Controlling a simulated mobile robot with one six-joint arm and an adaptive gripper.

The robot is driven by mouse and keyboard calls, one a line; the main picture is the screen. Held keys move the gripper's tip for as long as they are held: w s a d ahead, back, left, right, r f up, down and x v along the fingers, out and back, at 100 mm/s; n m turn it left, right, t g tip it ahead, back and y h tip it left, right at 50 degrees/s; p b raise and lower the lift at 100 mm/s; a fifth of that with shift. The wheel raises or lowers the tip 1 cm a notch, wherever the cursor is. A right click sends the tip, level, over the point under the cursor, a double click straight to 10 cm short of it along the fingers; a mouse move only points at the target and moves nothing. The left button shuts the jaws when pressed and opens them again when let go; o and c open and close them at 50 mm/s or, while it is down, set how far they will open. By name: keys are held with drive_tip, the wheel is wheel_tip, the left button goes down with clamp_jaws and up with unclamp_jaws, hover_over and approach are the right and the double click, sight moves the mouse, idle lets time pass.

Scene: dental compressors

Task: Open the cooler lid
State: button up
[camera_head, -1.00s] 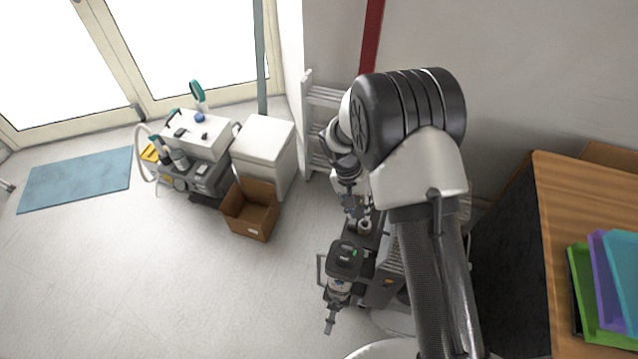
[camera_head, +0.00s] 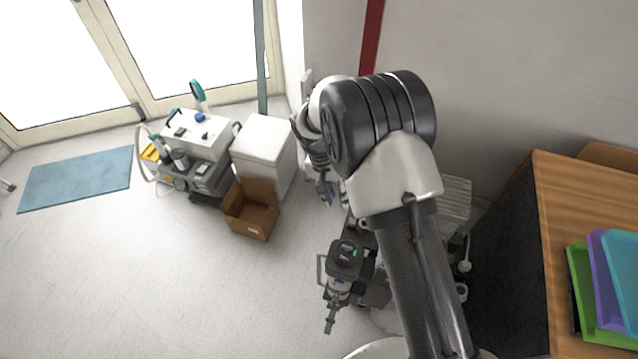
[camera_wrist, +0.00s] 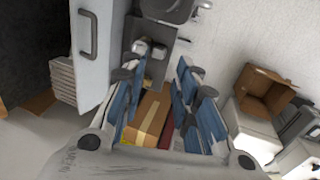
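The cooler (camera_head: 263,150) is a white box with a flat lid, standing by the wall left of my arm in the head view. Its lid looks shut. In the wrist view a white box that looks like the cooler (camera_wrist: 248,128) is at the right, beside the open cardboard box. My gripper (camera_head: 327,192) is right of the cooler and apart from it, partly hidden by my arm. In the wrist view my gripper (camera_wrist: 165,88) has its blue-padded fingers spread, with nothing held; a taped carton (camera_wrist: 150,115) shows beyond the gap.
An open cardboard box (camera_head: 250,212) stands in front of the cooler. A grey and white compressor unit (camera_head: 197,140) is left of it. A dark machine (camera_head: 345,262) stands below my gripper. A wooden table (camera_head: 590,200) is at right.

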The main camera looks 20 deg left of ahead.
drive_tip(key=shift+a+r, duration=0.4)
drive_tip(key=shift+a, duration=0.45)
drive_tip(key=shift+a+r, duration=0.4)
drive_tip(key=shift+a, duration=0.45)
drive_tip(key=shift+a+r, duration=0.4)
drive_tip(key=shift+a, duration=0.45)
drive_tip(key=v, duration=1.2)
